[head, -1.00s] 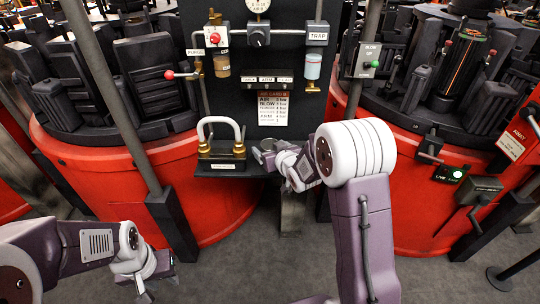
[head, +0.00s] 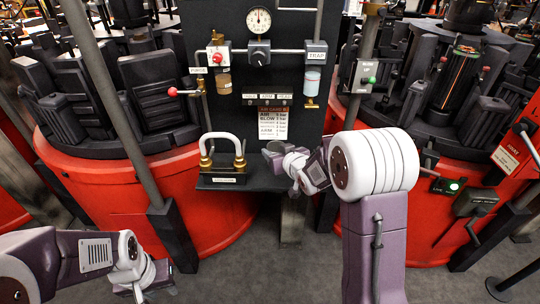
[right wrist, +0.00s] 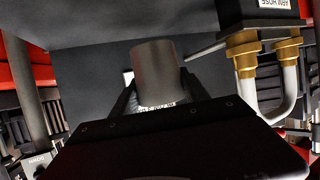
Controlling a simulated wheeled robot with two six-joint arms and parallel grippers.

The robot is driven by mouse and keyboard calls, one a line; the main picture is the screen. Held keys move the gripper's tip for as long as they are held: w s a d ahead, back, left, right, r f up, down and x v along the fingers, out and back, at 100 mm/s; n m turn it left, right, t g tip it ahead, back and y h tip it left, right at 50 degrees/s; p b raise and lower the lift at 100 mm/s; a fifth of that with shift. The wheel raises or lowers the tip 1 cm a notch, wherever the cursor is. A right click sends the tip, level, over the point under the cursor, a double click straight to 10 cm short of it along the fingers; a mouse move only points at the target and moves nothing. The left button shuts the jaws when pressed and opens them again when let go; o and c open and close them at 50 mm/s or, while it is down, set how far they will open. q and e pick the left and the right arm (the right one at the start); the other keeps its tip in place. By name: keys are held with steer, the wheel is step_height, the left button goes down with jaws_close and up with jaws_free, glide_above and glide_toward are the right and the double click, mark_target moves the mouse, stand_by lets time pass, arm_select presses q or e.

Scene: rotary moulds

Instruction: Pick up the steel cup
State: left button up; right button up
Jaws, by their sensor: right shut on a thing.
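The steel cup (right wrist: 157,66) is a plain grey cylinder in the right wrist view. It sits between the two dark fingers of my right gripper (right wrist: 156,100), which is shut on it. A pale label with print shows near its lower end in that view. In the head view my right gripper (head: 273,153) is at the right end of the dark shelf (head: 258,183), and I cannot make out the cup clearly there. Whether the cup touches the shelf is hard to tell. My left gripper (head: 150,292) is low at the left, away from the shelf; its jaw opening is unclear.
A white hose loop with brass ends (head: 222,145) stands on the shelf, left of my right gripper. A dark panel (head: 235,110) with a gauge (head: 258,21), valves and a placard rises behind. Red rotary machines (head: 110,190) flank it. Grey floor (head: 250,270) lies open in front.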

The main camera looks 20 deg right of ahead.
steer(key=shift+s+d+r+n+y+p, duration=0.55)
steer(key=shift+s+d+r+p, duration=1.3)
steer(key=shift+d+r, duration=1.85)
steer(key=s+d+f+m+b, duration=0.1)
steer(key=s+d+f+b, duration=0.15)
steer(key=d, duration=0.75)
steer(key=b, duration=0.6)
glide_toward(298, 138)
steer(key=shift+h, duration=0.45)
steer(key=x, duration=0.4)
steer(key=shift+a+f, duration=0.1)
steer(key=shift+a, duration=0.2)
steer(key=shift+w+a, duration=0.1)
steer(key=shift+w, duration=0.15)
step_height(298, 138, down, 4)
steer(key=b, duration=0.2)
steer(key=shift+f+b, duration=0.1)
steer(key=shift+b, duration=0.25)
steer(key=shift+s, duration=0.1)
